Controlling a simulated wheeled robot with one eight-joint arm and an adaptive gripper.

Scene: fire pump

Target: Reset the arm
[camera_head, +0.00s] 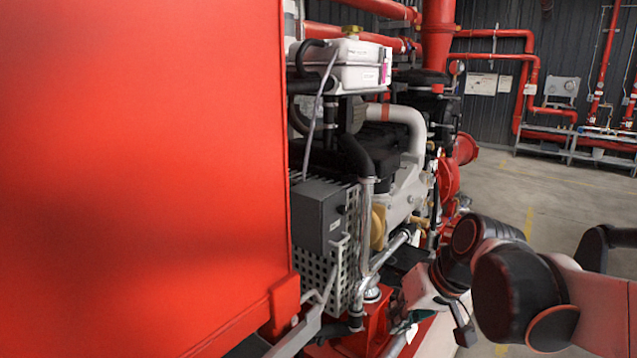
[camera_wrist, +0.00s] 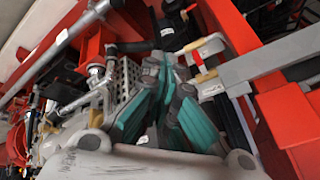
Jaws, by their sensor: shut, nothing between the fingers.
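My gripper (camera_wrist: 168,75) shows in the wrist view with its grey and teal fingers shut and nothing between them. It points toward the pump engine's frame, near the perforated grey guard (camera_wrist: 125,85). I cannot tell whether it touches anything. In the head view my arm reaches in from the lower right, bent toward the engine, and its end is low beside the engine, mostly hidden by my own links. The perforated guard also shows in the head view (camera_head: 345,255), left of my arm.
A large red panel (camera_head: 140,180) fills the left of the head view. The engine (camera_head: 385,150) and red pipes stand behind it. Open floor (camera_head: 570,205) is at the right.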

